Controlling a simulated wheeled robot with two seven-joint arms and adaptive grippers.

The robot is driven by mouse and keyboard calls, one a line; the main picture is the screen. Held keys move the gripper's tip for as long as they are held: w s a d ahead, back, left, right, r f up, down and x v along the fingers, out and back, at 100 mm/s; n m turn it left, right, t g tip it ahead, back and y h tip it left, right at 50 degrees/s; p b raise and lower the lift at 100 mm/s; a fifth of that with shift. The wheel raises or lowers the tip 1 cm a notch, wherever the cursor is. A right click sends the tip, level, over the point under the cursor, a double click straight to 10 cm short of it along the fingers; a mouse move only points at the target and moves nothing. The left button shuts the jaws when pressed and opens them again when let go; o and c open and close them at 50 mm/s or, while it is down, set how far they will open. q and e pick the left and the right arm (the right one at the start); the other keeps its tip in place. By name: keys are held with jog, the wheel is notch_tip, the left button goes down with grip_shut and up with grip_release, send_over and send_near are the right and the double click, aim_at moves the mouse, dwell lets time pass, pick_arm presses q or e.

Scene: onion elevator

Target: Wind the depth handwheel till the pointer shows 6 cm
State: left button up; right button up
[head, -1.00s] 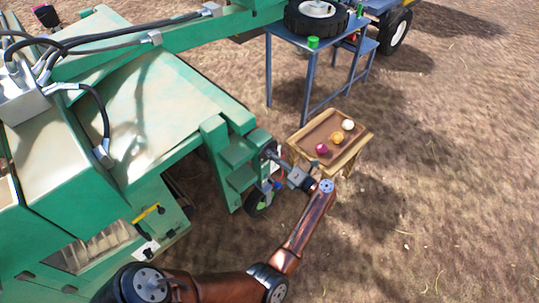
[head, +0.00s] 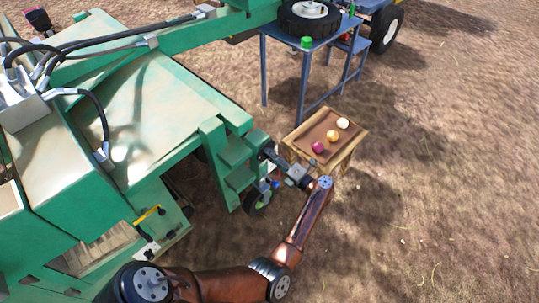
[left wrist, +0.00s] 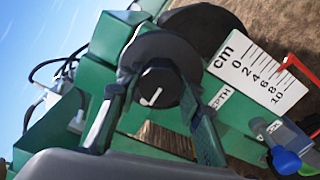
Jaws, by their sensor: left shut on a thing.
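The depth handwheel, a dark round wheel with a black hub (left wrist: 157,88) and a white mark on it, is in the middle of the left wrist view. My left gripper (left wrist: 155,98) is shut on the handwheel, one finger at each side. In the head view my left gripper (head: 272,157) is at the green machine's near right corner, where the wheel is mostly hidden. The white cm scale (left wrist: 255,72) runs from 0 to 10. The red pointer (left wrist: 290,62) meets its edge at about 6; the exact reading is hard to tell. My right gripper is out of view.
The green machine (head: 150,105) fills the left side. A small wooden tray table (head: 352,148) with three coloured balls stands just right of my gripper. A blue metal table (head: 304,75) stands behind. A blue knob (left wrist: 286,161) is below the scale. Bare ground lies at right.

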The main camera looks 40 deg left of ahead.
pick_arm(q)
jog(key=o, duration=1.2)
jog(key=shift+c, duration=0.2)
jog(key=d, duration=1.2)
jog(key=shift+s, duration=0.4)
